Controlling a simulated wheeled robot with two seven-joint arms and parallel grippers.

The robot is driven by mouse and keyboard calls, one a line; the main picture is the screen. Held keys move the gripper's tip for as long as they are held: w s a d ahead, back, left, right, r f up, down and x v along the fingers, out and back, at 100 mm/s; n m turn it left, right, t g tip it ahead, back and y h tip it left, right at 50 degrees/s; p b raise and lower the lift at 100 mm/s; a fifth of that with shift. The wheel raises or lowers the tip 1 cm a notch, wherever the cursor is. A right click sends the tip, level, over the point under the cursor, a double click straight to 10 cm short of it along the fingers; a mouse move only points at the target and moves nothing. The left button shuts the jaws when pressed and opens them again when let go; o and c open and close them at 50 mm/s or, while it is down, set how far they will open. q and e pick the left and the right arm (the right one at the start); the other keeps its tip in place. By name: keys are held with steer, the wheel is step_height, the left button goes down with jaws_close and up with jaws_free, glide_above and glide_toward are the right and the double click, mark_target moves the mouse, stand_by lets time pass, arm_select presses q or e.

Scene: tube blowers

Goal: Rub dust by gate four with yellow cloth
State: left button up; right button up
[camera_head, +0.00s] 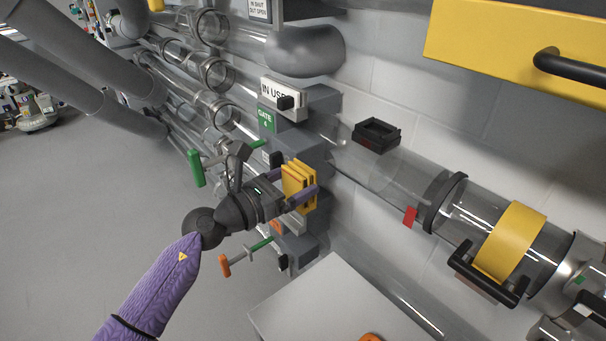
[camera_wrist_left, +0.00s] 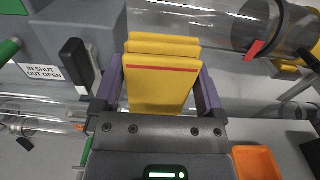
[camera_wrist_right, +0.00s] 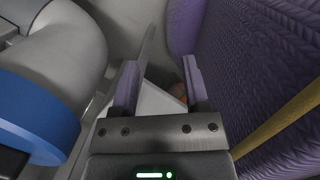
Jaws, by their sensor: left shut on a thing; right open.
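The yellow cloth (camera_head: 298,186) is a folded stack with a red stripe. My left gripper (camera_head: 304,193) is shut on it, one purple finger on each side, in front of the grey blocks below the gate four sign. In the left wrist view the cloth (camera_wrist_left: 160,75) stands up between the fingers. The green gate four sign (camera_head: 266,120) is on the grey housing, under a white "IN USE" plate (camera_head: 283,98). I cannot make out dust on the surfaces here. My right gripper (camera_wrist_right: 156,95) is open and empty in the right wrist view; it is not seen in the head view.
A green handle (camera_head: 195,168) and an orange handle (camera_head: 224,265) stick out near my left gripper. Clear tubes (camera_head: 380,170) run along the wall, one with a red tag (camera_head: 410,216). A white tabletop (camera_head: 330,305) lies below. A yellow box (camera_head: 510,45) hangs at upper right.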

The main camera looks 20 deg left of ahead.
mark_target(341, 157)
stand_by(0.5)
arm_select(q)
steer(key=b+x, duration=0.1)
steer(key=x, duration=0.5)
steer(key=shift+b, duration=0.4)
steer(key=shift+w+d+r, duration=0.1)
steer(key=shift+w+d, duration=0.15)
steer(key=shift+w, duration=0.1)
steer(key=shift+b+x, duration=0.55)
steer(key=shift+x, duration=0.45)
